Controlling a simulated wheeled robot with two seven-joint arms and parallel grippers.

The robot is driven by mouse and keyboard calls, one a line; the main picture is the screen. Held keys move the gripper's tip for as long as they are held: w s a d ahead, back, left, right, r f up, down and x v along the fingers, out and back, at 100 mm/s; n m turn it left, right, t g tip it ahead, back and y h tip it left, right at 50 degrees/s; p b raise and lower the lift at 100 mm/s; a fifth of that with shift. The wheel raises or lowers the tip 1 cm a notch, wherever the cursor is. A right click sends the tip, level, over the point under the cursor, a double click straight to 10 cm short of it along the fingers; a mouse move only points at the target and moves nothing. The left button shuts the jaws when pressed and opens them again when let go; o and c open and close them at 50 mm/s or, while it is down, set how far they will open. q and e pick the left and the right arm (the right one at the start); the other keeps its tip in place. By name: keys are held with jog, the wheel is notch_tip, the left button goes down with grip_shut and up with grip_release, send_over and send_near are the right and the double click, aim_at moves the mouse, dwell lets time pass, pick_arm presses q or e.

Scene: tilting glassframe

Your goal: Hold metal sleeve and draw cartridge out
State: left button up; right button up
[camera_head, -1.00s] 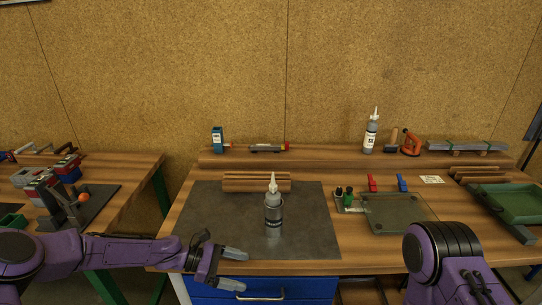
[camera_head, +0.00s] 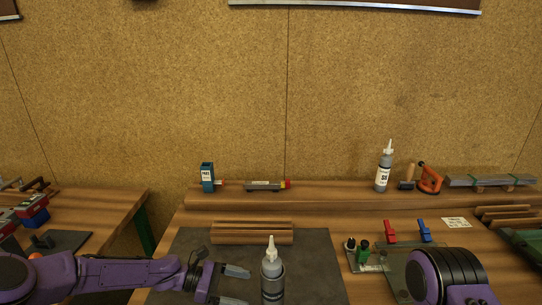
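A metal sleeve (camera_head: 272,290) stands upright on the dark mat (camera_head: 325,275), near the bottom of the head view. A grey cartridge (camera_head: 271,267) with a white nozzle sits upright in it, its top showing above the sleeve's rim. The sleeve's foot is cut off by the picture's edge. My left gripper (camera_head: 242,287) is just left of the sleeve, its two fingers apart and pointing right towards it. It looks empty, with a small gap to the sleeve. My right arm (camera_head: 445,277) shows at the lower right; its gripper is out of the picture.
A wooden grooved block (camera_head: 252,233) lies behind the sleeve. A second, labelled bottle (camera_head: 384,169) stands on the back shelf (camera_head: 330,195), with a blue box (camera_head: 207,177) to the left. Red (camera_head: 390,231) and blue (camera_head: 425,231) clips lie near a glass plate (camera_head: 398,262) at right.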

aim_at(268, 294)
pick_arm(q)
jog(key=d, duration=0.2)
jog(key=s+d+f+b, duration=0.1)
jog(key=shift+d, duration=0.25)
jog(key=d, duration=0.1)
jog(key=d+f+b, duration=0.1)
jog(key=w+d+b, duration=0.1)
jog(key=shift+w+d+f, duration=0.1)
jog(key=shift+d+f, duration=0.1)
jog(key=shift+f, duration=0.1)
jog(key=shift+d, duration=0.25)
jog(key=shift+s+d+r, duration=0.15)
jog(key=shift+s+r, duration=0.1)
jog(key=shift+s, duration=0.05)
pick_arm(e)
jog(key=f, duration=0.3)
jog(key=shift+s+f, duration=0.25)
pick_arm(q)
jog(key=shift+w+f, duration=0.1)
jog(key=shift+w, duration=0.05)
jog(key=shift+c, duration=0.3)
jog(key=c, duration=0.6)
